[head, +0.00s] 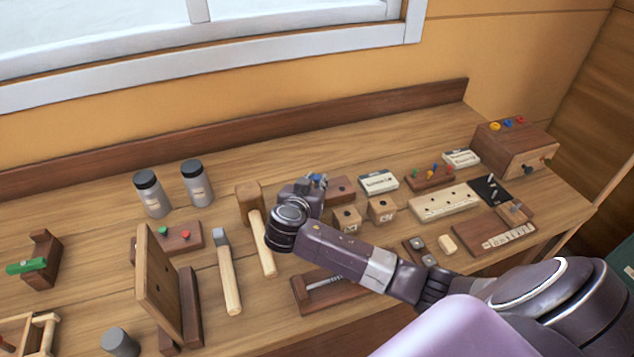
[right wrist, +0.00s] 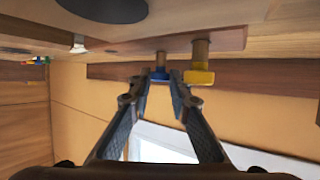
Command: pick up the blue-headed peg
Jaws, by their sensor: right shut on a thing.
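The blue-headed peg (right wrist: 160,76) shows in the right wrist view, between my fingertips. Its shaft meets a brown wooden board (right wrist: 120,44), and I cannot tell whether it is still seated there. My right gripper (right wrist: 160,82) is shut on its blue head. In the head view, my right gripper (head: 311,184) is over the brown peg board (head: 341,188), with a bit of blue (head: 317,178) at its fingers. My arm and gripper hide part of the board there. My left gripper is not in view.
A yellow-headed peg (right wrist: 200,74) stands close beside the blue one. A mallet (head: 261,240) lies left of my gripper, with two small wooden blocks (head: 382,210) to its right. A white-labelled box (head: 379,182) lies behind. Two dark-lidded jars (head: 197,184) stand further left.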

